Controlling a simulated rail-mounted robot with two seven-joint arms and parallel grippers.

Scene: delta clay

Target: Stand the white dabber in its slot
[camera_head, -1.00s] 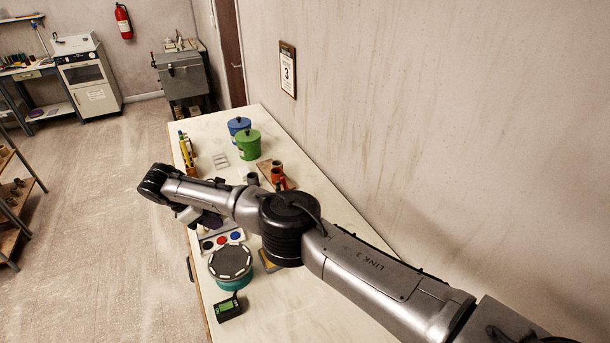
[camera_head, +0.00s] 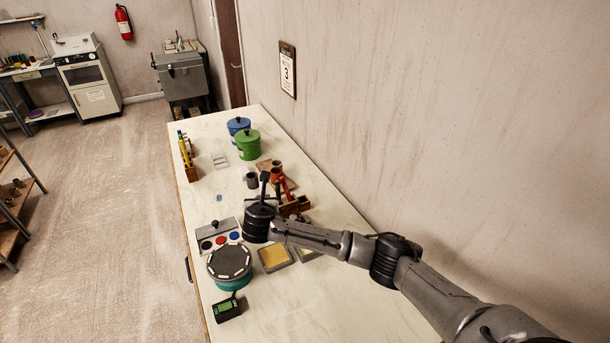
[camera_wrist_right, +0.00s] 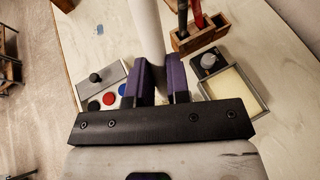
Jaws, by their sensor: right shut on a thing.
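The white dabber (camera_wrist_right: 146,30) is a pale cylinder between the purple fingers of my right gripper (camera_wrist_right: 160,88) in the right wrist view, and the fingers are shut on it. In the head view my wrist hides the dabber and fingers. The wooden rack (camera_wrist_right: 206,38) stands just beyond the gripper, to the right of the dabber in the wrist view. It holds a black dabber (camera_wrist_right: 182,14) and a red dabber (camera_wrist_right: 197,12) upright. In the head view the rack (camera_head: 297,206) shows partly behind my right wrist. My left gripper is not in view.
A tray of black, red and blue pads (camera_head: 221,240) and a round turntable (camera_head: 230,264) lie left of my wrist. A yellow-filled tray (camera_head: 274,257) is nearer. A grey cup (camera_head: 252,181), green pot (camera_head: 248,144) and blue pot (camera_head: 238,125) stand farther back.

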